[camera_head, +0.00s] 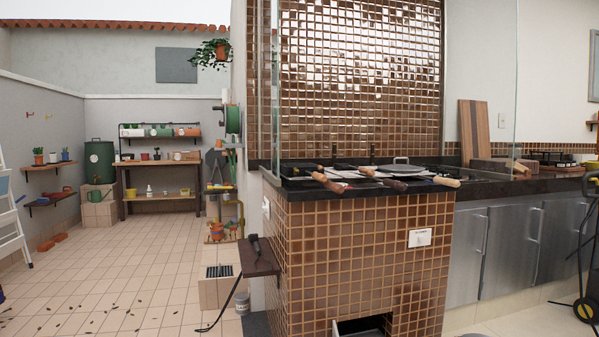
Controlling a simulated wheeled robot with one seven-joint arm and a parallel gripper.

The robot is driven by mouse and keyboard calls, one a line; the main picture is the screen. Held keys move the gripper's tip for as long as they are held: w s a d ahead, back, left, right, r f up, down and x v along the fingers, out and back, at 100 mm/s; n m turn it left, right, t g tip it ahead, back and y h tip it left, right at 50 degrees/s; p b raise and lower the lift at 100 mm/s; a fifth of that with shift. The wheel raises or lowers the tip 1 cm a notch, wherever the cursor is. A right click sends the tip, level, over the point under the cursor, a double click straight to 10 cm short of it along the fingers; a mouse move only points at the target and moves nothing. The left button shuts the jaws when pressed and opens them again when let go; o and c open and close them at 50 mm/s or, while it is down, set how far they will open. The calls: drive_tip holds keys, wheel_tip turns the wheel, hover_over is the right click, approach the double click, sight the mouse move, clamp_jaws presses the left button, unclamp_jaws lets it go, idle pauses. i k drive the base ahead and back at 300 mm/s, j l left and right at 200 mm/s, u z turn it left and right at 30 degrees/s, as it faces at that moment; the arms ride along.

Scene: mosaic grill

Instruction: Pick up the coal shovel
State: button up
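Several long-handled tools lie on the dark counter of the tiled grill, with their handles toward me over the front edge. One has an orange-brown wooden handle (328,182) at the left, one a dark brown handle (394,184) in the middle, and one a pale wooden handle (446,181) at the right. I cannot tell which of them, if any, is the coal shovel, as their far ends are small and partly hidden. My gripper is not in view.
The brown tiled grill block (360,245) stands ahead, with a glass panel (497,80) at its right. A small side shelf (260,264) with a dark corded device juts out at its left. The tiled floor (130,260) at the left is mostly open. A white ladder (12,215) stands at the far left.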

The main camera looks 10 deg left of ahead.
sight(343, 167)
drive_tip(key=i+l+u, duration=1.1)
drive_tip(key=l, duration=0.2)
drive_tip(key=k+j, duration=0.05)
drive_tip(key=k, duration=0.05)
